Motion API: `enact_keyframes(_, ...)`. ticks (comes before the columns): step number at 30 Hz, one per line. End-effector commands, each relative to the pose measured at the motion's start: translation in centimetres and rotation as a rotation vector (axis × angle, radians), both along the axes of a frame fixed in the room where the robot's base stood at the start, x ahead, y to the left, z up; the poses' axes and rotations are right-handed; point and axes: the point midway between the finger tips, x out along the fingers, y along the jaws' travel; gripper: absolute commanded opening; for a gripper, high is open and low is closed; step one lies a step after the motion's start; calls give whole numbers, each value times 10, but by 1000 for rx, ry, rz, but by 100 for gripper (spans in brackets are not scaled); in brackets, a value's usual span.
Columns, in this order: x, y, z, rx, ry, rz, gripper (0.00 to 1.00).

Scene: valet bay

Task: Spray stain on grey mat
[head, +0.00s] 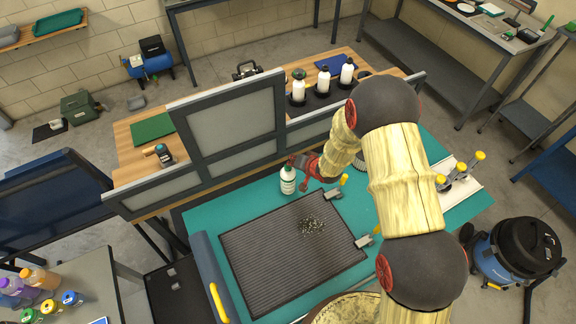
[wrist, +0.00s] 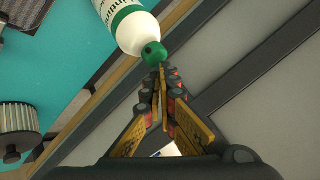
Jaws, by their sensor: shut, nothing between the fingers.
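The grey ribbed mat (head: 262,268) lies on the teal bench top in the head view. A dark speckled stain (head: 311,226) is on its upper right part. A white bottle with a green top (head: 288,181) stands on the teal top just behind the mat. In the wrist view the bottle (wrist: 128,22) has a green rounded cap and a partly readable label. My gripper (head: 296,161) is beside the bottle's top, at its upper right. In the wrist view my gripper's fingers (wrist: 162,72) are together and empty, with the tips close to the green cap. I cannot tell whether they touch it.
A grey-framed panel (head: 232,122) stands upright behind the bottle, close to my gripper. Several white bottles (head: 323,82) stand on the wooden bench beyond.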

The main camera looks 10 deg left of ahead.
Motion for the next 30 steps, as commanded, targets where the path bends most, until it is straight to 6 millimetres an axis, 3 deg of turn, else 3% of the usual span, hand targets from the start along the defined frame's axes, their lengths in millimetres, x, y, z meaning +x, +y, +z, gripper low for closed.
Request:
enact_keyframes(18,0,0,56,0,-1,0,0)
enact_keyframes(30,0,0,56,0,-1,-1,0)
